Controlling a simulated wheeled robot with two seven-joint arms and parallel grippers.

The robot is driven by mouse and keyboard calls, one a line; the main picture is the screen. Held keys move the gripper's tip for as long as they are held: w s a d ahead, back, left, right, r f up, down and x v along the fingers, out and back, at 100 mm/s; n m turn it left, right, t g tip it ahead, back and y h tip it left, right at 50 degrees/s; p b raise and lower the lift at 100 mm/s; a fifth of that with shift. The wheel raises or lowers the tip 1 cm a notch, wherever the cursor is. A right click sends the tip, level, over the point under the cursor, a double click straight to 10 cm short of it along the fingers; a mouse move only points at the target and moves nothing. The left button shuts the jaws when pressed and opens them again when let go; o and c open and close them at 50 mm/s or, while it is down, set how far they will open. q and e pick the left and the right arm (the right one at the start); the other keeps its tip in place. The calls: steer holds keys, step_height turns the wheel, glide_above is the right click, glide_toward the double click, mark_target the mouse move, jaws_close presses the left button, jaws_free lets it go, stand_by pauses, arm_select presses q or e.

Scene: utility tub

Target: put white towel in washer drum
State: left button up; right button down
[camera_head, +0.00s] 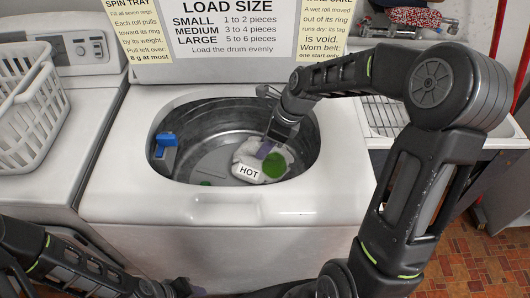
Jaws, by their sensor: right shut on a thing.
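The white washer (215,240) stands in the middle with its lid up, and its round metal drum (215,128) is open at the top. My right gripper (265,150) reaches down into the drum from the right. It is shut on the white towel (286,154), which is bunched beneath it inside the drum opening. The fingers and other things hide part of the towel, and I cannot tell whether it touches the drum floor. My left gripper (188,289) is low at the bottom edge, away from the drum, and its jaws are not clear.
A blue part (165,144) sits at the drum's left wall. A white basket (38,105) stands on the left machine. A sink (385,112) is at right.

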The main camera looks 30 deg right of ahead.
steer(key=shift+f, duration=1.8)
steer(key=shift+f+b, duration=0.3)
steer(key=shift+f, duration=0.25)
steer(key=shift+f, duration=0.1)
steer(key=c, duration=0.9)
jaws_free()
